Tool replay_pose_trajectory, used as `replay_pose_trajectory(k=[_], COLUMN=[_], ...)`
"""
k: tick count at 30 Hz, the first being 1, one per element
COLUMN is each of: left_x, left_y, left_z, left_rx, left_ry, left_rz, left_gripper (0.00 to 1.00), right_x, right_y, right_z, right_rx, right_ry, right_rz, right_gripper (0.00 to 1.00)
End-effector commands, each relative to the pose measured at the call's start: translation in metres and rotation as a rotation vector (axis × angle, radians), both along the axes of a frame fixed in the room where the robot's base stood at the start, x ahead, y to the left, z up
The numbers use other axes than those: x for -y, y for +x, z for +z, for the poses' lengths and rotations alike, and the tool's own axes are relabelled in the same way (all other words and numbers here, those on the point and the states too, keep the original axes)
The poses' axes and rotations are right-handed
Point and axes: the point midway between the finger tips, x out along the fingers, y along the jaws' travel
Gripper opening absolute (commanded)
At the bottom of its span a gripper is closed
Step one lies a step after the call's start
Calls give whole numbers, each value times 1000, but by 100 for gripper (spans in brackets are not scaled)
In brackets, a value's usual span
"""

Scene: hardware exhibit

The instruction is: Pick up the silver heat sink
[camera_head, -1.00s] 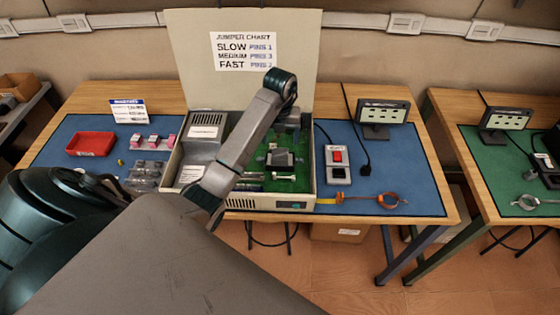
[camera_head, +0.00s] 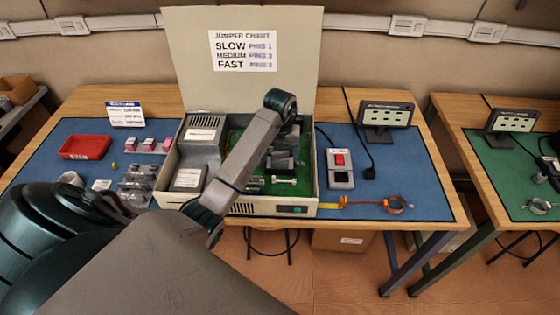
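An open beige computer case (camera_head: 190,200) with a raised lid stands on the blue mat. Inside it is a green circuit board (camera_head: 235,137). A small grey block (camera_head: 280,161), which looks like the silver heat sink, sits on the board, partly hidden. My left arm reaches in from the left, and my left gripper (camera_head: 283,150) points down over the board at this block. Its fingers are dark and small, so I cannot tell whether they are open, shut or touching the block. My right gripper is not in view.
Several small silver parts (camera_head: 138,182) lie on the mat left of the case, near a red tray (camera_head: 86,147). A switch box (camera_head: 339,168), an orange wrist strap (camera_head: 396,204) and a small display (camera_head: 387,115) are on the right. The raised lid (camera_head: 243,90) stands behind my gripper.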

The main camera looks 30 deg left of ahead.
Motion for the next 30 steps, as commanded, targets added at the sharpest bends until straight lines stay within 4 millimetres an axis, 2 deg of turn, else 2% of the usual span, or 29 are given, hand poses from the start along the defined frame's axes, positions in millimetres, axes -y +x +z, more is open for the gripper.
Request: replay_pose_trajectory(k=[1, 5, 6, 14, 19, 23, 30], left_x=[0, 0, 0, 0, 0, 0, 0], left_y=[0, 0, 0, 0, 1, 1, 0], left_z=[0, 0, 0, 1, 9, 27, 63], left_rx=[0, 0, 0, 1, 3, 4, 1], left_ry=[0, 0, 0, 0, 1, 0, 0], left_rz=[0, 0, 0, 0, 0, -1, 0], left_gripper=[65, 39, 38, 38, 38, 38, 38], right_x=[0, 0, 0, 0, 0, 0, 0], right_y=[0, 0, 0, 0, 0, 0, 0], right_z=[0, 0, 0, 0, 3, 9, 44], right_rx=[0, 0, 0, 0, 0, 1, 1], right_ry=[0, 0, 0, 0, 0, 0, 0], right_rz=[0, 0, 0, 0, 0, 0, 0], right_gripper=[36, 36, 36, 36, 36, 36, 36])
